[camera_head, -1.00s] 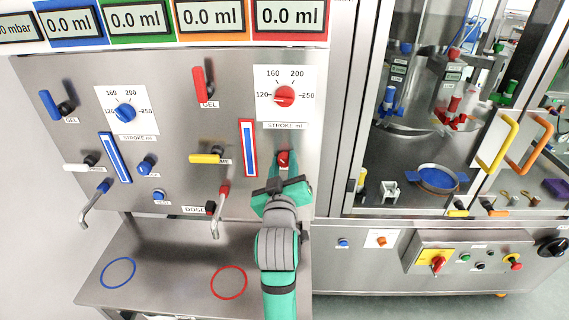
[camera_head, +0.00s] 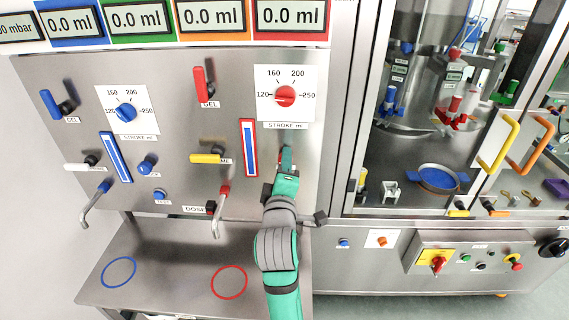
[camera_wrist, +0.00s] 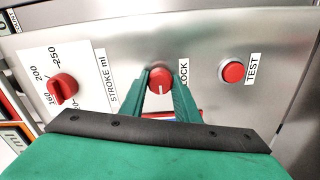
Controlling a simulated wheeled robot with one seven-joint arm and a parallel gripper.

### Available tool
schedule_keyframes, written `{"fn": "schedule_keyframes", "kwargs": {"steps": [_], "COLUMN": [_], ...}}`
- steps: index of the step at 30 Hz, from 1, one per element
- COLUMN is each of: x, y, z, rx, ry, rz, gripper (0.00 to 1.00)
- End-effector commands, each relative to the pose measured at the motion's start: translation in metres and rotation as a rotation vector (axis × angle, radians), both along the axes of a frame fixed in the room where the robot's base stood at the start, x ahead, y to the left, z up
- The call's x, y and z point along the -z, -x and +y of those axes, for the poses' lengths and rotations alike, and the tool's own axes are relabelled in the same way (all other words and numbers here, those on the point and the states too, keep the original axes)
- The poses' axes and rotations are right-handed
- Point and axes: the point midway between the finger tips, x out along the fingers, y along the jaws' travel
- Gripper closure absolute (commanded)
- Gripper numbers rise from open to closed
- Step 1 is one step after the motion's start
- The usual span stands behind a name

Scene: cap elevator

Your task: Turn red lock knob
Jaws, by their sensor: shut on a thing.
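The red lock knob (camera_wrist: 161,76) sits on the steel panel by the LOCK label in the wrist view. It is round, with a pale mark pointing down in that view. My gripper (camera_wrist: 160,84) is shut on the knob, with one green finger on each side. In the head view my gripper (camera_head: 286,160) reaches up to the panel below the red stroke dial (camera_head: 285,97) and hides most of the knob.
A red TEST button (camera_wrist: 233,71) sits right of the knob in the wrist view. The red-framed gauge strip (camera_head: 248,148) is close to its left in the head view. A yellow lever (camera_head: 207,158) and a spout (camera_head: 217,215) are further left.

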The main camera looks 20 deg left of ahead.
Motion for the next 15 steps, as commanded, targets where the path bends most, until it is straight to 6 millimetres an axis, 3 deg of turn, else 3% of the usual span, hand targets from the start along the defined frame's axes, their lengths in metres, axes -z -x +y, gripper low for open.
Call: {"fn": "schedule_keyframes", "kwargs": {"steps": [15], "x": [0.0013], "y": [0.0008], "z": [0.0013], "rx": [-0.003], "ry": [0.151], "rz": [-0.041], "gripper": [0.94]}}
